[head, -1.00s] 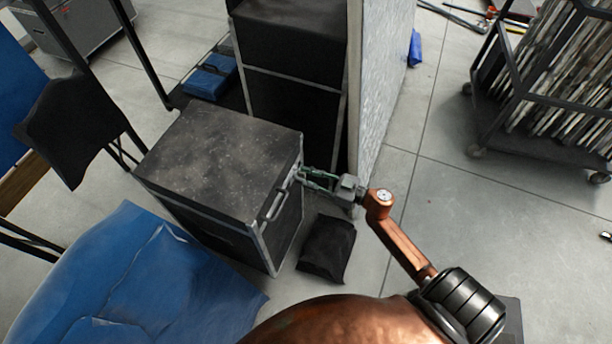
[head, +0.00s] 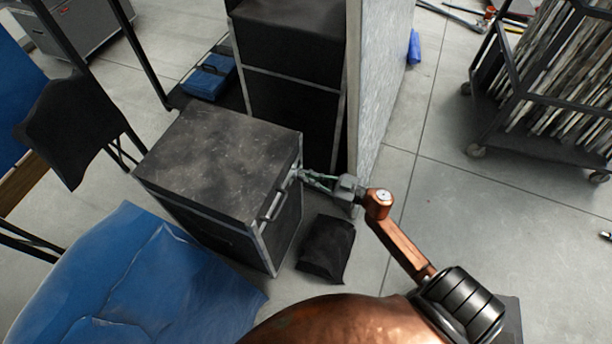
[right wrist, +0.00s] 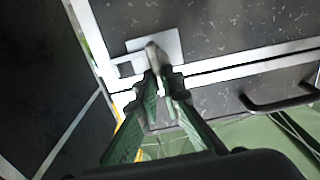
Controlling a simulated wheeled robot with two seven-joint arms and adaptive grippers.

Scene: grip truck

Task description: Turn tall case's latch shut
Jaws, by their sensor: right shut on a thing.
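The tall case (head: 215,160) is a black box with pale metal edges, standing on the floor left of my right arm. It also shows in the right wrist view (right wrist: 235,40). Its latch (right wrist: 152,55) is a small pale piece on a metal plate near the lid seam. My right gripper (head: 303,175) is at the case's right side, near the upper corner. In the right wrist view my right gripper's green fingers (right wrist: 163,85) are shut on the latch, which partly hides between them. My left gripper is not in view.
A handle (head: 271,206) sits on the case's side below the gripper. A black bag (head: 327,248) lies on the floor beside the case. Taller black cases (head: 290,90) and a pale panel (head: 375,90) stand behind. Blue cloth (head: 130,280) is at front left.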

